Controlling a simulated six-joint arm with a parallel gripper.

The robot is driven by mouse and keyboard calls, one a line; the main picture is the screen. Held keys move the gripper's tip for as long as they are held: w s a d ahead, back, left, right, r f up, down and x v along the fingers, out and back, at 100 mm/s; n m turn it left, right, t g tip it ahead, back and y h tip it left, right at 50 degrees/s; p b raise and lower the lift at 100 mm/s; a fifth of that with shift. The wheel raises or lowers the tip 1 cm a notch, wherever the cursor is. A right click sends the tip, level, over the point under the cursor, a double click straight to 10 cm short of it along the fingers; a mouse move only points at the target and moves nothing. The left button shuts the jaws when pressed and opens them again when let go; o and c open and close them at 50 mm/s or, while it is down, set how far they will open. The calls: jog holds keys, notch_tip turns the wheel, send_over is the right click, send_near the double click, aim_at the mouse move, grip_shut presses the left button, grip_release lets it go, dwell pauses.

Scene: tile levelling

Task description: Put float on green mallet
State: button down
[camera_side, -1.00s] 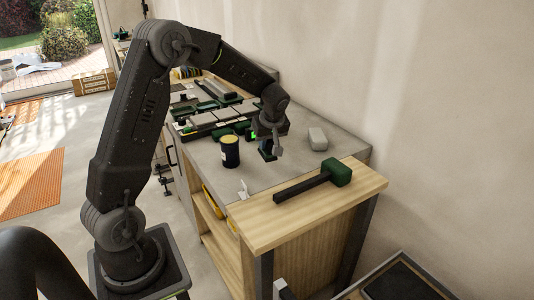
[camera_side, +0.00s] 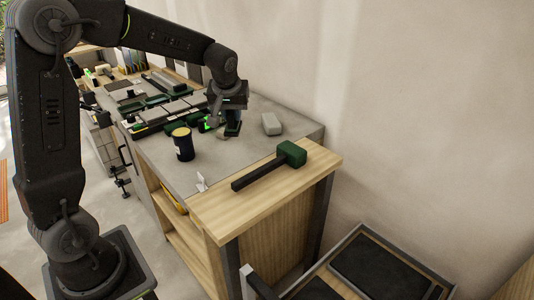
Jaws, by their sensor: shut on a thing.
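The green mallet lies on the wooden front top, its green head (camera_side: 291,153) to the right and its black handle pointing left and toward the camera. My gripper (camera_side: 232,118) is over the grey worktop, behind and to the left of the mallet head. It is shut on a small dark green thing (camera_side: 233,130), which may be the float; its shape is partly hidden by the jaws. I cannot tell whether this thing touches the worktop. The mallet's upper side is bare.
A black jar with a yellow top (camera_side: 183,145) stands left of my gripper. A pale grey block (camera_side: 271,123) lies to its right near the wall. Grey tiles and green-black pieces lie behind. A dark tray (camera_side: 375,270) is low at the front right.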

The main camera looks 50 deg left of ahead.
jog(key=w+d+f, duration=0.1)
jog(key=d+f, duration=0.1)
jog(key=w+d+f, duration=0.2)
jog(key=d, duration=0.1)
jog(key=w+d+f, duration=0.2)
jog(key=shift+w+d, duration=0.25)
jog(key=shift+d, duration=0.15)
jog(key=shift+f, duration=1.9)
jog(key=shift+f, duration=0.1)
jog(key=c, duration=1)
grip_release()
jog(key=v, duration=1.1)
jog(key=s+d+r+m+t+h, duration=0.15)
jog(key=s+r+m, duration=0.35)
jog(key=s, duration=0.7)
jog(key=s+d+m, duration=0.1)
jog(key=s, duration=0.3)
jog(key=s+d+m+h, duration=0.1)
jog(key=s, duration=0.4)
jog(key=s+d+m+t, duration=0.1)
jog(key=s+m, duration=0.1)
jog(key=s, duration=0.3)
jog(key=shift+d+f+h, duration=0.15)
jog(key=shift+d+h, duration=0.2)
jog(key=shift+d, duration=0.05)
